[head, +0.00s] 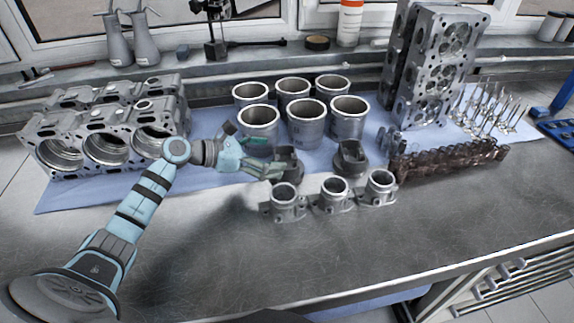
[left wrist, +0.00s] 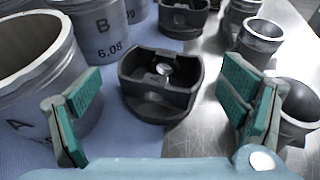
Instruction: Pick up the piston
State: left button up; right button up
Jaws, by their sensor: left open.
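A dark grey piston (head: 290,163) stands on the blue cloth near its front edge, in front of the cylinder liners. In the left wrist view the same piston (left wrist: 160,100) sits upright between the fingers, a little beyond the tips, with a round pin end showing inside. My left gripper (head: 268,156) is open and empty, low beside the piston, and partly covers it in the head view. Its green pads (left wrist: 160,110) stand apart, one to each side of the piston, with gaps visible. A second piston (head: 351,158) stands to the right; it also shows at the top of the left wrist view (left wrist: 184,18). My right gripper is not in view.
Small flanged metal parts (head: 333,195) stand in front on the bench. An engine block (head: 104,138) is at left, a cylinder head (head: 435,65) at right.

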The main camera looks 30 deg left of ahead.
aim_at(292, 157)
pick_arm(q)
jog(key=x, duration=0.5)
jog(key=shift+s+f, duration=0.15)
jog(key=shift+f, duration=0.15)
jog(key=shift+a, duration=0.1)
jog(key=c, duration=1.3)
jog(key=shift+c, duration=0.2)
